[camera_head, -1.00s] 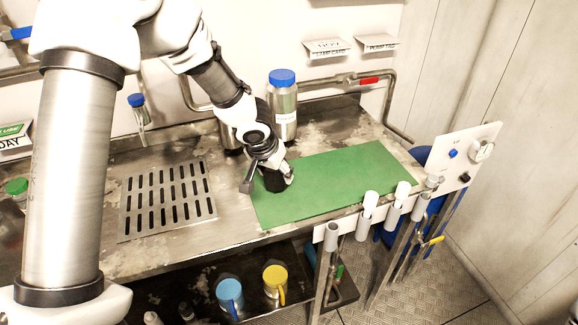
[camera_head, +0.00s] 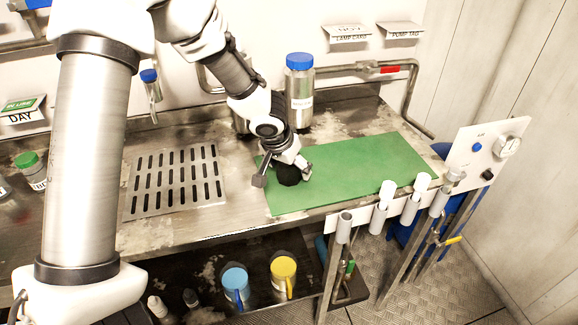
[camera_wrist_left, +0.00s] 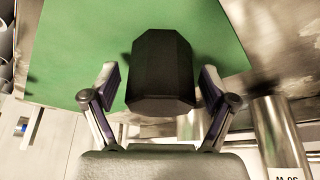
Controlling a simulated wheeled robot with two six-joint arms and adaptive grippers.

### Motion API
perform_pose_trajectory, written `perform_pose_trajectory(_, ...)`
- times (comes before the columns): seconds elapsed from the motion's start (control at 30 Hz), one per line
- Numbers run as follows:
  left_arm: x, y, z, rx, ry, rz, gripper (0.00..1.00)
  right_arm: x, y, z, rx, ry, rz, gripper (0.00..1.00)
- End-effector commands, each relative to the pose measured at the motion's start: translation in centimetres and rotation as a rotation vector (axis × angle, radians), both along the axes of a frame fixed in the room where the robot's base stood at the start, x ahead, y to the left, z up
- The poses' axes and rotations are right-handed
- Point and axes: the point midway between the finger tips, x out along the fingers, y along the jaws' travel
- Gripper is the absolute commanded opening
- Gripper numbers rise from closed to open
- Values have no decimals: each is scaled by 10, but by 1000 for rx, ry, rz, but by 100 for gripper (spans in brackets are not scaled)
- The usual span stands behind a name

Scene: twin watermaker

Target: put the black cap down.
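The black cap (camera_head: 289,175) is a dark, faceted block on the left part of the green mat (camera_head: 350,170). In the left wrist view the cap (camera_wrist_left: 162,72) lies between the two fingers, with green showing between it and each finger. My left gripper (camera_head: 283,172) is over the cap, its fingers spread to either side and apart from it. The cap seems to rest on the mat; its underside is hidden. My right gripper is not in view.
A steel bottle with a blue lid (camera_head: 299,95) stands behind the gripper. A slotted drain plate (camera_head: 174,180) lies to the left. White tube holders (camera_head: 386,195) line the front edge. A blue mug (camera_head: 235,285) and a yellow mug (camera_head: 283,275) stand below. The mat's right side is clear.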

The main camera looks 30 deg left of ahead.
Motion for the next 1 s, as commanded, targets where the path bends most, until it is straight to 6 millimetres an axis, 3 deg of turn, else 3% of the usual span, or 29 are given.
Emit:
perform_pose_trajectory(0.27, -1, 0, 10, 0, -1, 0, 85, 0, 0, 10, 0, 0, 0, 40)
perform_pose_trajectory(0.7, -40, -3, 105, -1, -3, 1, 85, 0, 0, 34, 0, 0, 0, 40)
perform_pose_trajectory(1.0, -46, -3, 115, 0, 0, 0, 85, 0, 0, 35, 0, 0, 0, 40)
